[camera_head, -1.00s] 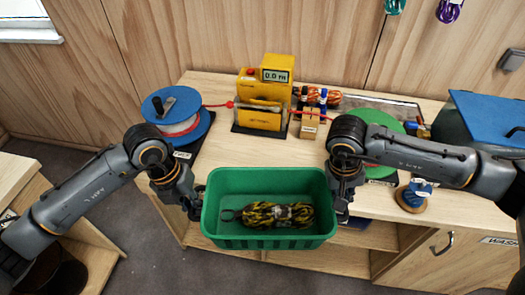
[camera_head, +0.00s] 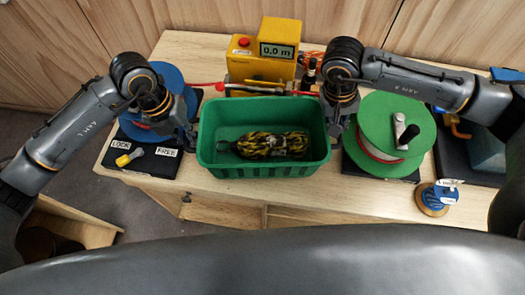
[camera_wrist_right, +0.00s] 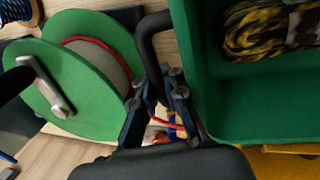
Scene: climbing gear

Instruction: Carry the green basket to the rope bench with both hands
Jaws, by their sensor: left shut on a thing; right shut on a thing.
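The green basket (camera_head: 262,172) is level between my two grippers in the head view, over the front part of the rope bench (camera_head: 240,198). A black-and-yellow rope bundle (camera_head: 272,145) lies inside it. My left gripper (camera_head: 190,134) is shut at the basket's left end, its fingertips partly hidden. My right gripper (camera_head: 334,128) is shut at the right end. In the right wrist view, the right gripper (camera_wrist_right: 160,105) is around a dark handle (camera_wrist_right: 150,45) beside the green basket (camera_wrist_right: 215,80). Whether the basket's bottom touches the bench top cannot be told.
A yellow meter (camera_head: 262,50) reading 0.0 m stands behind the basket. A green reel (camera_head: 388,125) stands close on the right, and a blue reel (camera_head: 165,75) on the left. A lock lever (camera_head: 130,157) is at front left. A small blue-and-brown spool (camera_head: 436,198) sits at front right.

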